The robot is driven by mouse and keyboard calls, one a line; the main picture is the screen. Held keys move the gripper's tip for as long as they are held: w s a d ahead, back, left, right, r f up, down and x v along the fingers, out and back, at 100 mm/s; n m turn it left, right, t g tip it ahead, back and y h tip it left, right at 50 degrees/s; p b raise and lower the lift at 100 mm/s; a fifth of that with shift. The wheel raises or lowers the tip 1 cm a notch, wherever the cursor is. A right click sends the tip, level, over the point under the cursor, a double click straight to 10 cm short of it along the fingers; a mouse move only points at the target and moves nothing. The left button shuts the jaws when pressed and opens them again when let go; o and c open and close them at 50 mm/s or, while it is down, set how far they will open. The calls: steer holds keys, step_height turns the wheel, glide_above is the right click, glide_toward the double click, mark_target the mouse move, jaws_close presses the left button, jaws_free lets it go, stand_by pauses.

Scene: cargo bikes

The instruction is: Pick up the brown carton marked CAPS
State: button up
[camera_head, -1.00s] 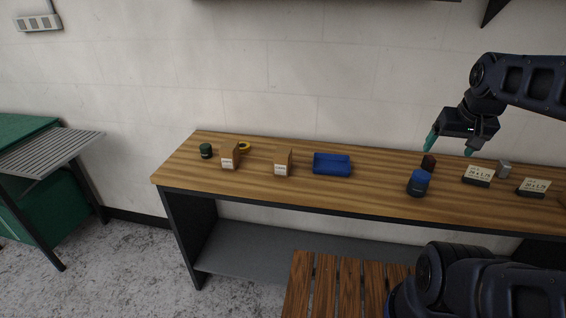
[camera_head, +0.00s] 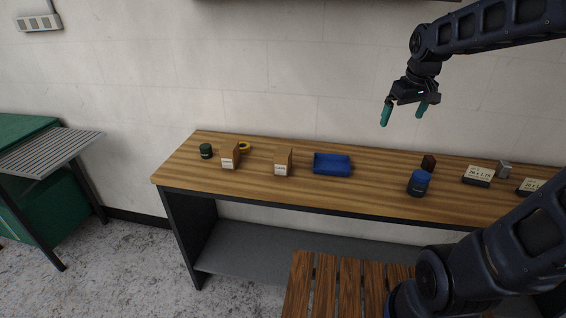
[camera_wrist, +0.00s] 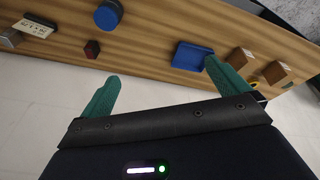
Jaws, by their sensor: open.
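Two small brown cartons with white labels stand on the wooden bench: a left carton (camera_head: 230,156) and a right carton (camera_head: 283,162). The print on both labels is too small to read, so I cannot tell which says CAPS. In the wrist view they show at the right as one carton (camera_wrist: 241,57) near the tray and another carton (camera_wrist: 275,72) beyond it. My gripper (camera_head: 403,113) is open and empty, above the bench and to the right of both cartons. Its teal fingers also show in the wrist view (camera_wrist: 161,73).
A blue tray (camera_head: 332,165) lies right of the cartons. A dark green jar (camera_head: 206,151) and yellow tape roll (camera_head: 245,147) are near the left carton. A blue-lidded jar (camera_head: 419,184), dark red block (camera_head: 429,162) and labelled boxes (camera_head: 478,176) stand farther right. The wall is behind.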

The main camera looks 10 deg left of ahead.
steer(key=w+a+f+n+g, duration=0.15)
steer(key=w+a+n, duration=0.25)
steer(key=w+a, duration=0.4)
steer(key=n+g, duration=0.2)
steer(key=n, duration=0.6)
glide_above(282, 151)
steer(key=shift+h, duration=0.3)
step_height(282, 151, down, 16)
steer(key=shift+w+f, duration=0.1)
steer(key=shift+f, duration=0.1)
steer(key=shift+a+f, duration=0.15)
steer(key=shift+f, duration=0.05)
step_height(282, 151, down, 5)
steer(key=shift+r, duration=0.1)
steer(key=shift+d+f, duration=0.2)
steer(key=shift+f, duration=1.25)
steer(key=shift+d+f, duration=0.15)
steer(key=shift+f, duration=1.25)
steer(key=shift+c, duration=0.4)
steer(key=c, duration=1.1)
